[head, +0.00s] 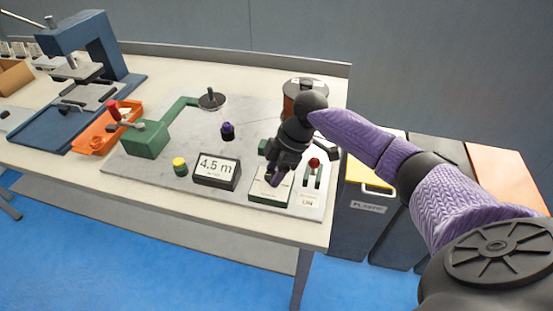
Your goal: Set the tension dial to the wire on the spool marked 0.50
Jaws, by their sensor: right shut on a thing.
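My right gripper (273,180) reaches in from the right and points down at a green and white panel (268,197) near the front of the bench. It is shut on the tension dial there; the fingers hide the dial and most of its scale, so I cannot read its setting. A copper-coloured spool (290,104) stands behind the gripper at the back right, partly covered by my wrist. No 0.50 marking is legible on it. My left gripper is not in view.
A display (216,170) reads 4.5 m, beside a yellow button (180,166). A red-knobbed lever (314,163) stands close right of my gripper. A green winder arm (150,139), an orange tray (97,138) and a blue press (90,45) are left. Bins (367,204) stand right.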

